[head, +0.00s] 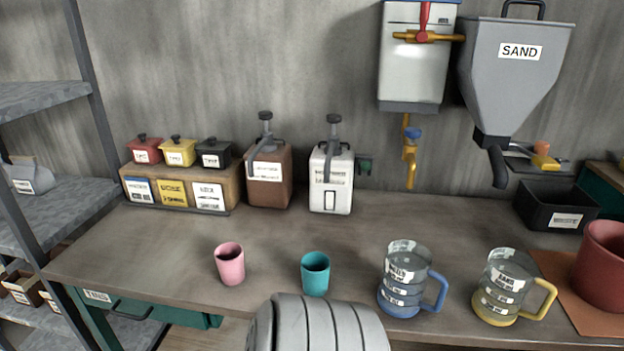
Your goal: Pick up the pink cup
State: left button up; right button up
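The pink cup (230,264) stands upright on the workbench (160,250), left of the middle and close to the front edge. Nothing touches it. A teal cup (315,275) stands upright to its right, with a gap between them. Neither of my grippers shows in the head view. A grey ribbed rounded shape (318,325) at the bottom middle hides part of the bench's front edge; I cannot tell for sure what it is.
A blue-handled measuring jug (402,298), a yellow-handled one (500,305) and a red pot (603,265) stand at the right. Pump dispensers (270,178) (331,180) and a lidded box rack (180,188) stand at the back. The bench behind the pink cup is clear.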

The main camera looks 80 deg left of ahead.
aim_at(229, 256)
jog(key=k+u, duration=0.15)
jog(key=u, duration=3.4)
